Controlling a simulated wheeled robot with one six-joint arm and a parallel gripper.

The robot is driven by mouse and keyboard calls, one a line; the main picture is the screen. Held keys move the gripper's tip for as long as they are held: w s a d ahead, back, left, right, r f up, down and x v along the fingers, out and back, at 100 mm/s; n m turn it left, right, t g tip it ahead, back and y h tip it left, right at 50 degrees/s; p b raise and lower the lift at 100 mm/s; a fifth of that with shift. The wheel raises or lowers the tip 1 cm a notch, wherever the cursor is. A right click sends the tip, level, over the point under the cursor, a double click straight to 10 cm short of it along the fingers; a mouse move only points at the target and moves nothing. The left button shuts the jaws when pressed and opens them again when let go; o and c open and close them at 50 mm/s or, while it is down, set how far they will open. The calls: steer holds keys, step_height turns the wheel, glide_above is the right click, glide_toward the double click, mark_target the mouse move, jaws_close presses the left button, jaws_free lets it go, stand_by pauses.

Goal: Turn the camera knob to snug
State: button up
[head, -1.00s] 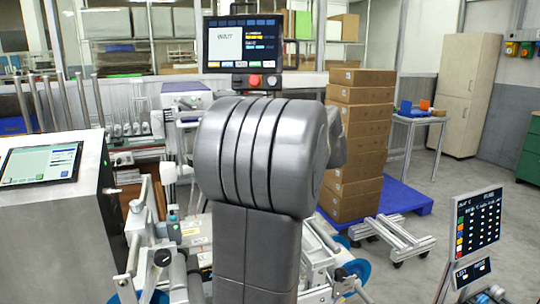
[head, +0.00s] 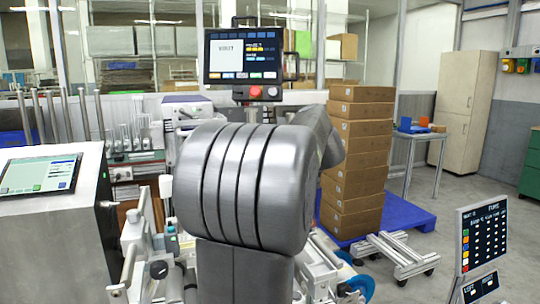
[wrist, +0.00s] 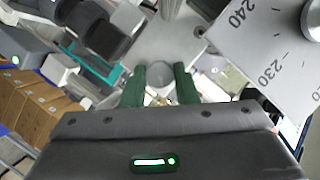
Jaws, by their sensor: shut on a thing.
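In the wrist view, my gripper (wrist: 164,88) has two green fingers on either side of a round grey knob (wrist: 161,73). The fingers are shut on this knob, which looks like the camera knob. The knob's turning mark, if it has one, is too small to see. In the head view my large grey arm links fill the middle and hide my gripper and the knob.
A pale plate (wrist: 270,52) with printed numbers is at the wrist view's upper right. In the head view, a monitor (head: 243,56) stands behind my arm, stacked cartons (head: 356,160) stand right, and a sign board (head: 482,236) stands front right.

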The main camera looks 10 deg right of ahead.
steer(key=shift+f, duration=0.1)
steer(key=o, duration=1)
steer(key=v, duration=1.4)
steer(key=shift+w, duration=0.1)
steer(key=x, duration=1.4)
